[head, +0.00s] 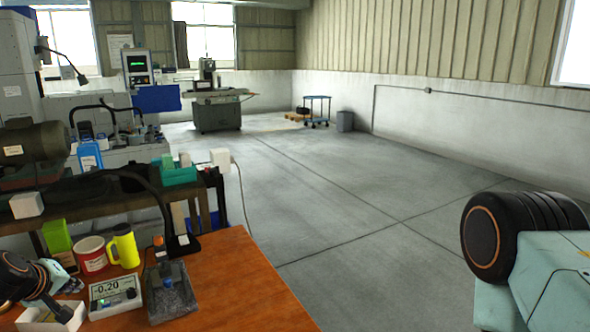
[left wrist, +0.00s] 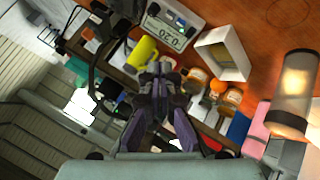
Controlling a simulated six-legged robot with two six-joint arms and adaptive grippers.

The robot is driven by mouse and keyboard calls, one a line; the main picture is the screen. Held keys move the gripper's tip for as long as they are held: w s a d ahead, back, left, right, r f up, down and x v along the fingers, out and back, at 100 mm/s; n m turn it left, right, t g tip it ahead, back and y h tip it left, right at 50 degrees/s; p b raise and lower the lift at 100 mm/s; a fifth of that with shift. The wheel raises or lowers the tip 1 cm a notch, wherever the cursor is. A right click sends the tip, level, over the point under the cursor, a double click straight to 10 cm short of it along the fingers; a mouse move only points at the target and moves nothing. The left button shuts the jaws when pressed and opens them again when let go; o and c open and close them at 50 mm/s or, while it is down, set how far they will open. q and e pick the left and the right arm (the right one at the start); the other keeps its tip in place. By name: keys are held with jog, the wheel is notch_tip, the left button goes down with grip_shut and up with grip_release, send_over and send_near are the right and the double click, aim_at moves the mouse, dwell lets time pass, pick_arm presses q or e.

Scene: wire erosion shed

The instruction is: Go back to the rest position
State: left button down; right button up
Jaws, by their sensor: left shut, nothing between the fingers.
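My left gripper (head: 64,314) is at the lower left of the head view, low over the wooden bench (head: 235,285). Its tips show just in front of a white open box (head: 72,322). In the left wrist view the left gripper (left wrist: 160,68) has its fingers together with nothing between them. The white box (left wrist: 222,53) is to the right of the fingers there, and the yellow mug (left wrist: 145,52) is just left of the tips. My right gripper is out of view; only part of my right arm shows at the lower right.
The grey floor (head: 340,200) is open beyond the bench.

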pick_arm(q)
jog(key=s+d+f+m+b, duration=0.1)
jog(key=s+d+f, duration=0.3)
jog(key=d+f, duration=0.1)
jog(key=s+d+f+m+g+h+b, duration=0.1)
jog(key=s+d+f+m, duration=0.1)
jog(key=s+d+f, duration=0.2)
jog(key=s+d+f+m+g+b, duration=0.1)
jog(key=s+d+f+b, duration=0.1)
jog(key=s+d+f, duration=0.3)
jog(key=shift+d+f+m, duration=0.15)
jog(key=shift+d+f, duration=0.2)
jog(key=shift+d, duration=0.55)
jog(key=shift+d+f+m, duration=0.15)
jog(key=shift+d+f, duration=0.15)
jog(key=shift+d, duration=0.6)
jog(key=s+d+f+m+g+b, duration=0.2)
jog(key=s+f, duration=0.3)
jog(key=s, duration=0.4)
jog(key=s+d+f+m+g+b, duration=0.2)
jog(key=s+d+f, duration=0.3)
jog(key=s, duration=0.4)
jog(key=s+d+f+m+g+b, duration=0.2)
jog(key=s+f, duration=0.3)
jog(key=s, duration=0.5)
jog(key=shift+d+f+g+h+b, duration=0.2)
jog(key=shift+d+g+h+b, duration=0.25)
jog(key=shift+d+b, duration=0.35)
jog(key=shift+a, duration=0.15)
